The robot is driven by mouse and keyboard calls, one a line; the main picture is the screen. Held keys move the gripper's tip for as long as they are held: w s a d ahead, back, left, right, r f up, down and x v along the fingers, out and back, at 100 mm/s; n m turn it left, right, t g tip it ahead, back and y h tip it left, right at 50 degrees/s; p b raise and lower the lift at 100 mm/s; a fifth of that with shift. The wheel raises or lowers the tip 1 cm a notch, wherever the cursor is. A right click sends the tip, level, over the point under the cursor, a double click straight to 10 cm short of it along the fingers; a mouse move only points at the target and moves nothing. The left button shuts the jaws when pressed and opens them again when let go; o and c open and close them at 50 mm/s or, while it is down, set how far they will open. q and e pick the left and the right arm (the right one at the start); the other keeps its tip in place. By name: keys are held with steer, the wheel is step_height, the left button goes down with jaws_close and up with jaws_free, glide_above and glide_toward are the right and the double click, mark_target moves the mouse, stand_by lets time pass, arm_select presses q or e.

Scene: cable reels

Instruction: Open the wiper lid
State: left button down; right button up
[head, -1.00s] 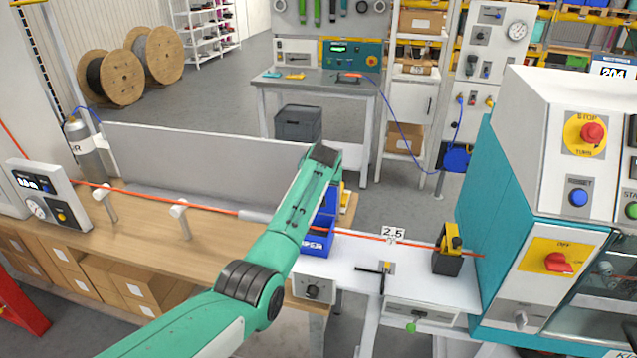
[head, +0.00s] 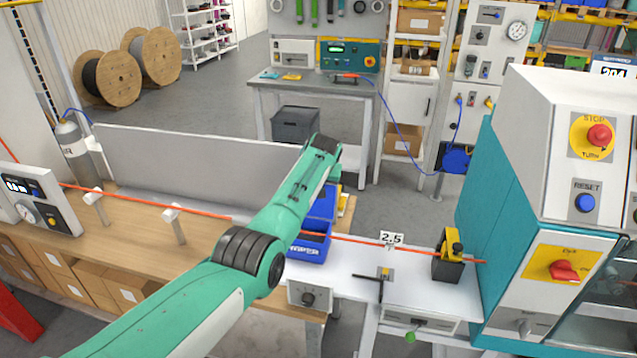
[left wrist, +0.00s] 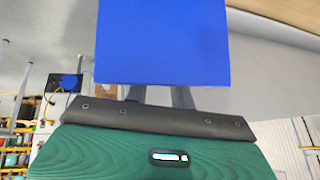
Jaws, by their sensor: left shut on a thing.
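The wiper (head: 306,252) is a blue box with a white label on the line bench, with the orange cable (head: 360,241) running through it. Its blue lid (head: 322,205) stands raised behind the box, partly covered by my left arm. I can see orange cable in the box beneath it. In the left wrist view the blue lid (left wrist: 163,42) fills the top middle as a flat panel. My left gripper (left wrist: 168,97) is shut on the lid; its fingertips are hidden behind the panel. In the head view my forearm hides this gripper. My right gripper is not in view.
A teal machine (head: 480,195) with red and blue buttons stands at the right. A yellow-black cable guide (head: 449,262) and a small 2.5 sign (head: 391,238) are on the white bench. A grey panel (head: 190,172) runs behind the wooden bench at left.

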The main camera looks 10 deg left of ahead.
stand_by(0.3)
arm_select(q)
steer(key=c, duration=1.2)
jaws_free()
steer(key=shift+d, duration=0.1)
steer(key=shift+o, duration=0.2)
steer(key=shift+v, duration=0.9)
steer(key=b+v, duration=0.3)
steer(key=v, duration=0.9)
